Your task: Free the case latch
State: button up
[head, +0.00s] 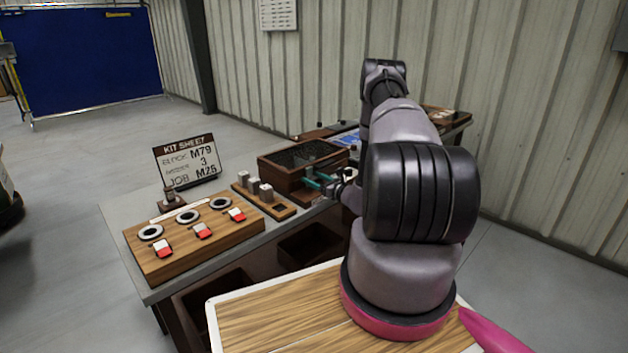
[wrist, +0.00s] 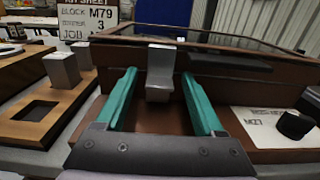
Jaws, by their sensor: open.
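The case (head: 273,177) is a brown box with a dark glazed lid on the bench, and its front fills the middle of the wrist view (wrist: 262,90). The lid looks shut. The case latch (wrist: 160,72) is a grey metal piece, upright at the lid's front edge. My gripper (wrist: 159,88) is open, with one teal finger on each side of the latch and visible gaps between. Whether the fingertips touch the case front cannot be told. In the head view my gripper (head: 316,181) is at the case's right front side, and the latch cannot be made out.
A wooden board with grey blocks (head: 265,193) and a square recess lies left of the case. A kit sheet sign (head: 187,161) stands behind a wooden panel (head: 190,245) with rings and red-and-white switches. A white label with a black knob (wrist: 294,125) is right of my gripper.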

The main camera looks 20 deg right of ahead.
grip_shut()
dwell(1.4)
